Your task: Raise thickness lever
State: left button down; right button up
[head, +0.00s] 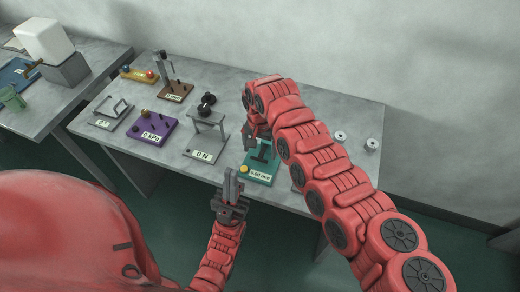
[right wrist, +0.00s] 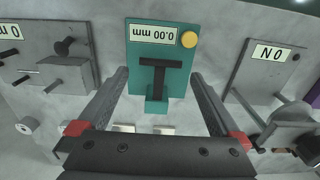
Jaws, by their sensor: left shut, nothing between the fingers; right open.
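The thickness gauge is a teal plate (head: 252,174) with a 0.00 mm label, a yellow knob and a black T-shaped lever (head: 263,152). In the right wrist view the teal plate (right wrist: 139,58) appears upside down, with the black lever (right wrist: 154,78) in the middle. My right gripper (head: 257,136) is over the far side of the gauge. In the right wrist view it (right wrist: 158,74) is open, with one finger on each side of the lever and nothing held. Whether the fingers touch it cannot be told. My left gripper (head: 231,180) is shut and empty near the table's front edge.
Left of the gauge stand a grey 0 N stand (head: 209,135), a purple 0 kPa box (head: 152,129) and a grey angle device (head: 110,113). Two small round parts (head: 372,144) lie on the table at right. My right arm hides some table.

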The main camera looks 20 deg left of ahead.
aim_at(263, 153)
jog(key=shift+f, duration=1.25)
grip_shut()
